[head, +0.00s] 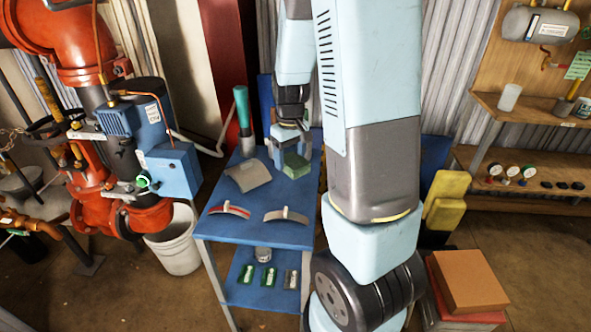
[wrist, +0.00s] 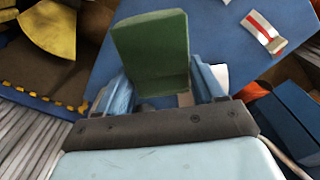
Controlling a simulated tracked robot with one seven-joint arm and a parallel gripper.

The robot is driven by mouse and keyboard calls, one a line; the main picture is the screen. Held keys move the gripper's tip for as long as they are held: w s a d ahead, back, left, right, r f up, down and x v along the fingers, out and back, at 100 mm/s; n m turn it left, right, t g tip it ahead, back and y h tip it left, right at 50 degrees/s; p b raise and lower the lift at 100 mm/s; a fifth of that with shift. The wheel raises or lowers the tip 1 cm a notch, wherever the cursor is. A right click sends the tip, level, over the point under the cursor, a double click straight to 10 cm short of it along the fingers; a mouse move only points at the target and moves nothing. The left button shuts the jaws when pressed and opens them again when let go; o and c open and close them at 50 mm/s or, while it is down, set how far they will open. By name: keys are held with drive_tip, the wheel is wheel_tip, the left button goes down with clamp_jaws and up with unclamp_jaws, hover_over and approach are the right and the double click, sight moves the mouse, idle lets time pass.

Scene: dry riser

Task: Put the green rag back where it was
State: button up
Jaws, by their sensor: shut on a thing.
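The green rag (head: 295,166) is a small folded block at the back of the blue table's top (head: 215,230). My gripper (head: 290,148) reaches down over the table and is shut on the rag. In the wrist view the green rag (wrist: 152,50) stands out between the fingers of my gripper (wrist: 160,92), with the blue tabletop behind it. I cannot tell whether the rag touches the table. My gripper partly hides its upper part in the head view.
A grey folded cloth (head: 247,176) lies left of the rag. Two curved strips, one red-marked (head: 230,209) and one pale (head: 286,216), lie towards the front. A green-handled tool (head: 242,110) stands at the back left. Red pipework (head: 95,180) is left; a wooden shelf (head: 535,112) is right.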

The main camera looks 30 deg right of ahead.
drive_tip(key=w+d+f, duration=0.1)
drive_tip(key=f, duration=0.1)
drive_tip(key=w+d+f, duration=0.1)
drive_tip(key=w, duration=0.1)
drive_tip(key=w+d+f, duration=0.1)
drive_tip(key=d+f, duration=0.1)
drive_tip(key=shift+w+f, duration=0.25)
drive_tip(key=shift+f, duration=0.05)
drive_tip(key=shift+w+d+f, duration=0.3)
drive_tip(key=shift+w+f, duration=0.15)
drive_tip(key=shift+f, duration=1.75)
drive_tip(key=o, duration=1.1)
drive_tip(key=shift+o, duration=0.2)
wheel_tip(320, 180, up, 12)
wheel_tip(320, 180, up, 14)
drive_tip(key=m+t, duration=0.1)
drive_tip(key=t, duration=0.2)
hover_over(288, 168)
drive_tip(key=s+a+r+t, duration=0.1)
drive_tip(key=s+a+r, duration=0.1)
drive_tip(key=s+r, duration=0.2)
drive_tip(key=s+a+r+m+t, duration=0.1)
drive_tip(key=s+a+r, duration=0.2)
drive_tip(key=s, duration=0.8)
drive_tip(key=shift+a+r, duration=0.15)
drive_tip(key=shift+r, duration=0.25)
